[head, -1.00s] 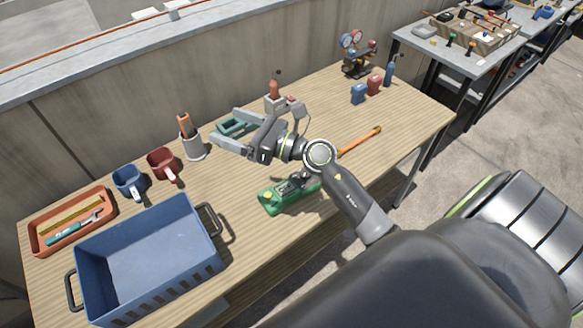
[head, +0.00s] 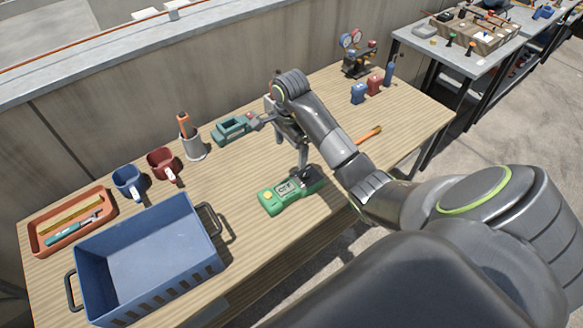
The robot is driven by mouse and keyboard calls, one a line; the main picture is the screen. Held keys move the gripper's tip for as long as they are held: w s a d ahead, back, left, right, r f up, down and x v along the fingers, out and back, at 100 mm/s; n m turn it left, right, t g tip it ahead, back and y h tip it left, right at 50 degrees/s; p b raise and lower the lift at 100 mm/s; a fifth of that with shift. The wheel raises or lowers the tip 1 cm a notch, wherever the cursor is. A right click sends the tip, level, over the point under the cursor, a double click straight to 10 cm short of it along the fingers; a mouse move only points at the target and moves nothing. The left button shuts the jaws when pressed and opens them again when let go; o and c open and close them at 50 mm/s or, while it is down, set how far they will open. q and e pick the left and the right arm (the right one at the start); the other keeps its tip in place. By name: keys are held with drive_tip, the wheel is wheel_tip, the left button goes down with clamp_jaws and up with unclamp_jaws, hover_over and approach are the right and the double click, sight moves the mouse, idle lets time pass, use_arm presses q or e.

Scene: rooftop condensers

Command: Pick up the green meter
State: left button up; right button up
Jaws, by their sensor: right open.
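The green meter (head: 284,197) lies flat on the wooden table, with a grey display and a yellow button near its left end. Its dark right end is partly hidden near my right arm. My right gripper (head: 291,158) points down, open and empty, just behind the meter in the picture. One fingertip appears close to the meter's dark end; I cannot tell if they touch. My left gripper is not in view.
A teal clamp-type tool (head: 232,130) lies left of my gripper. A blue crate (head: 150,262), an orange tray (head: 40,247), a blue mug (head: 128,183), a red mug (head: 162,165) and a grey cup (head: 194,148) stand left. An orange-handled tool (head: 369,133) lies right.

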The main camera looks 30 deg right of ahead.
sight(291, 185)
drive_tip(key=shift+f+b, duration=6.6)
drive_tip(key=shift+f, duration=0.1)
drive_tip(key=shift+s+f, duration=0.15)
drive_tip(key=shift+f, duration=1.85)
drive_tip(key=shift+d, duration=0.1)
drive_tip(key=c, duration=1.4)
